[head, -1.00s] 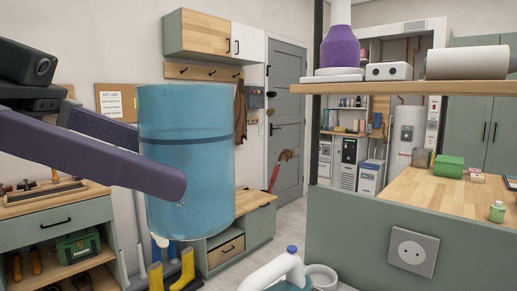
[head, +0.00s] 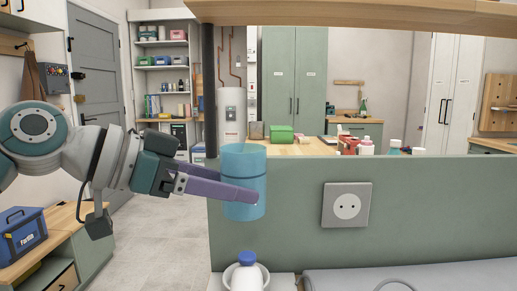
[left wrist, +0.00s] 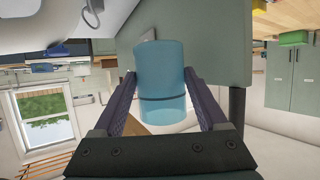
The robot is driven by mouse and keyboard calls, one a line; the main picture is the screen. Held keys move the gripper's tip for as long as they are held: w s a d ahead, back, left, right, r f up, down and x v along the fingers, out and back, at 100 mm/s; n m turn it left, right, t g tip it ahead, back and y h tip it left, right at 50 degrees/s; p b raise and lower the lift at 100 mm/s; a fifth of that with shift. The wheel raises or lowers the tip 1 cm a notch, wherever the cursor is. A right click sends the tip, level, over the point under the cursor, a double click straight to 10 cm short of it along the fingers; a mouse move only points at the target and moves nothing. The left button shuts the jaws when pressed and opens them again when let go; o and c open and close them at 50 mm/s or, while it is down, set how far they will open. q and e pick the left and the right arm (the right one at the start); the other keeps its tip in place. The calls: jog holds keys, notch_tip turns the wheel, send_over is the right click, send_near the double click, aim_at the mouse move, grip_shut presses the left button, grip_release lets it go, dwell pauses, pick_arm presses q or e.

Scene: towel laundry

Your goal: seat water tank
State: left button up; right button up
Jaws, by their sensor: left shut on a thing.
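The water tank (head: 245,160) is a translucent blue cylinder with a dark band around it. It hangs upright in the air in front of the green panel in the head view. My left gripper (head: 250,194) comes in from the left, with its purple fingers shut on the tank's sides. In the left wrist view the tank (left wrist: 160,75) sits between the two fingers (left wrist: 159,82). The tank's underside is hard to make out. I cannot tell which thing is the tank's seat. My right gripper is not in view.
A white bottle with a blue cap (head: 246,272) stands below the tank, by a pale bowl-like rim. The green panel (head: 430,215) carries a grey socket (head: 347,205). A wooden shelf (head: 380,14) spans the top. A blue toolbox (head: 24,235) is at left.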

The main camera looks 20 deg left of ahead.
pick_arm(q)
jog(key=shift+n+t+y, duration=0.3)
jog(key=shift+n+t, duration=0.1)
jog(key=shift+n, duration=0.1)
jog(key=shift+w+a+f+b, duration=0.1)
jog(key=shift+w+f+b, duration=0.6)
jog(key=shift+f, duration=1.4)
jog(key=shift+w+a+f+b, duration=0.25)
jog(key=shift+f+b, duration=0.8)
jog(key=shift+f, duration=1.05)
jog(key=shift+w+f+b, duration=0.55)
jog(key=shift+f+b, duration=0.3)
jog(key=shift+f, duration=1.25)
notch_tip(320, 180, down, 3)
jog(key=b, duration=0.4)
jog(key=shift+f, duration=0.2)
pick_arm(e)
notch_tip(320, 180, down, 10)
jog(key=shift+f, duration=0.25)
pick_arm(q)
jog(key=o, duration=1.2)
jog(key=shift+o, duration=0.7)
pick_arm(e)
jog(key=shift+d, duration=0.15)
